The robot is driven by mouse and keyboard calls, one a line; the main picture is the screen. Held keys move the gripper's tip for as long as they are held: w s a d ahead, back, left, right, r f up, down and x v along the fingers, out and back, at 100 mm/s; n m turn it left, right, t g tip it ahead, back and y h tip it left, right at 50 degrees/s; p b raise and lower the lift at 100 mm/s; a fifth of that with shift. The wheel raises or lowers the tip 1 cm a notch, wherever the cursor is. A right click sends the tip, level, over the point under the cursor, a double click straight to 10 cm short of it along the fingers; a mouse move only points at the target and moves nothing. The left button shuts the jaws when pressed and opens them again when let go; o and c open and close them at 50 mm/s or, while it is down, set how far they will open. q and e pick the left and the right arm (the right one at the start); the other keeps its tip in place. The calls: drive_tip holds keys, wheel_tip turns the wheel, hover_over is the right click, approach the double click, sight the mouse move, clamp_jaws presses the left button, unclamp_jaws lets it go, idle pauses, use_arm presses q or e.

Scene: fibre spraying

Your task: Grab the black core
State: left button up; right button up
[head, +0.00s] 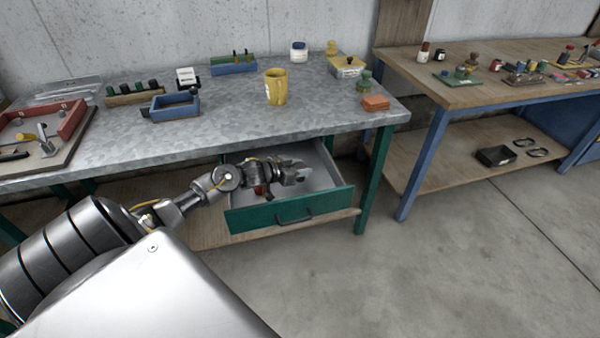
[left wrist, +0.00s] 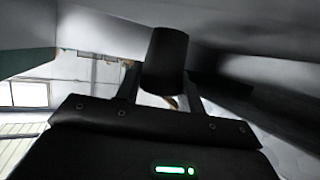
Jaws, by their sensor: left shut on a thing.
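The black core (left wrist: 165,58) is a dark cylinder that shows in the left wrist view, between the two fingers of my left gripper (left wrist: 163,82). In the head view my left gripper (head: 299,172) reaches into the open drawer (head: 290,209) under the grey worktable. It is shut on the core. The core itself is too small or hidden to make out in the head view. My right gripper is in neither view.
The drawer's green front with its handle and its grey side walls surround my gripper. The grey table top (head: 220,115) is above, with a yellow mug (head: 276,87) and small trays. A wooden table (head: 470,80) stands at right. The floor between is clear.

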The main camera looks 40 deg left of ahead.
use_arm(q)
drive_tip(key=s+d+r, duration=0.2)
drive_tip(key=s+r, duration=0.1)
drive_tip(key=s, duration=0.1)
drive_tip(key=s+d+r, duration=0.2)
drive_tip(key=s+r, duration=0.2)
drive_tip(key=s+d+r, duration=0.2)
drive_tip(key=s+r, duration=0.1)
drive_tip(key=s, duration=0.1)
drive_tip(key=shift+s+d+r, duration=0.2)
drive_tip(key=shift+d+r, duration=0.1)
